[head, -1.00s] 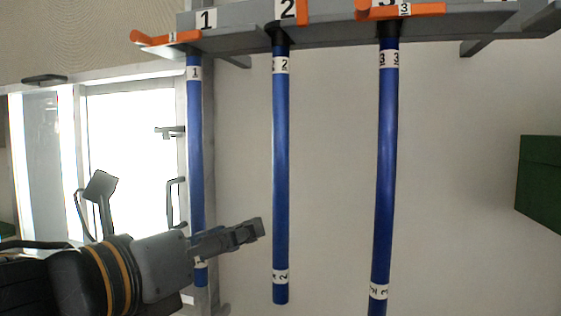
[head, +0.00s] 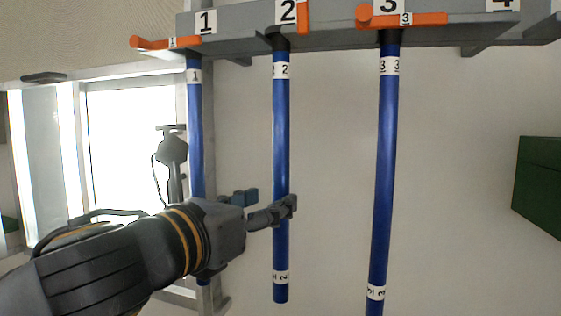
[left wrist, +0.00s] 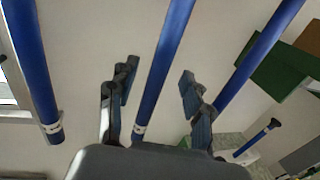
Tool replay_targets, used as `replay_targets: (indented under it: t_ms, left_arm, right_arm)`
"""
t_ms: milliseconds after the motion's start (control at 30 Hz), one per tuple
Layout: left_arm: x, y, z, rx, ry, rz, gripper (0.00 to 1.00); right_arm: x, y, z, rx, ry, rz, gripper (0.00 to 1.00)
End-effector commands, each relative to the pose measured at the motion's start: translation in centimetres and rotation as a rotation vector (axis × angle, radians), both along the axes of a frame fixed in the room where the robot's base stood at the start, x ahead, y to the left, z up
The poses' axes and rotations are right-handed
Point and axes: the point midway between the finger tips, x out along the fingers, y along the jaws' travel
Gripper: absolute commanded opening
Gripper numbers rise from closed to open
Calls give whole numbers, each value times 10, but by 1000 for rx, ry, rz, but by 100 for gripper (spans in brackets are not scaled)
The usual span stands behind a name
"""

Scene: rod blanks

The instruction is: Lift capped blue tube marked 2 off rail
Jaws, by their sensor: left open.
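The blue tube marked 2 (head: 281,130) hangs upright from the grey rail (head: 340,38), its black cap (head: 279,43) at the rail. My left gripper (head: 270,200) is at the lower half of this tube, with one finger in front of it and the other to its left. In the left wrist view, the tube (left wrist: 164,65) runs between the two open fingers (left wrist: 158,82), with a gap on each side. The orange latch at place 2 (head: 303,15) stands upright. My right gripper is not identifiable in these views.
Blue tube 1 (head: 195,120) hangs close on the left, partly behind my left arm. Blue tube 3 (head: 385,170) hangs to the right. Orange latches 1 (head: 165,42) and 3 (head: 425,18) lie across the rail. A green box (head: 540,185) is at far right.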

Motion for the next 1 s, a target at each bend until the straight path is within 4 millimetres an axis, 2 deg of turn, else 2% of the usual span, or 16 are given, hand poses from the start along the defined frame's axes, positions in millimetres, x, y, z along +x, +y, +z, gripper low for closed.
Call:
replay_targets:
  t_ms: [100, 267, 567, 800, 1000]
  left_arm:
    - [16, -12, 7, 0, 4, -1, 50]
    - [33, -21, 5, -1, 4, -1, 50]
    - [37, -24, 3, -1, 1, 0, 50]
    - [37, -23, 3, -1, 1, 0, 1]
    - [37, -23, 3, -1, 1, 0, 0]
  right_arm:
    - [-1, 0, 17, 0, 1, -1, 40]
    - [-1, 0, 23, 0, 2, -1, 40]
    - [-1, 0, 22, 0, 1, -1, 40]
    - [-1, 0, 22, 0, 1, -1, 40]
    - [-1, 0, 22, 0, 1, -1, 40]
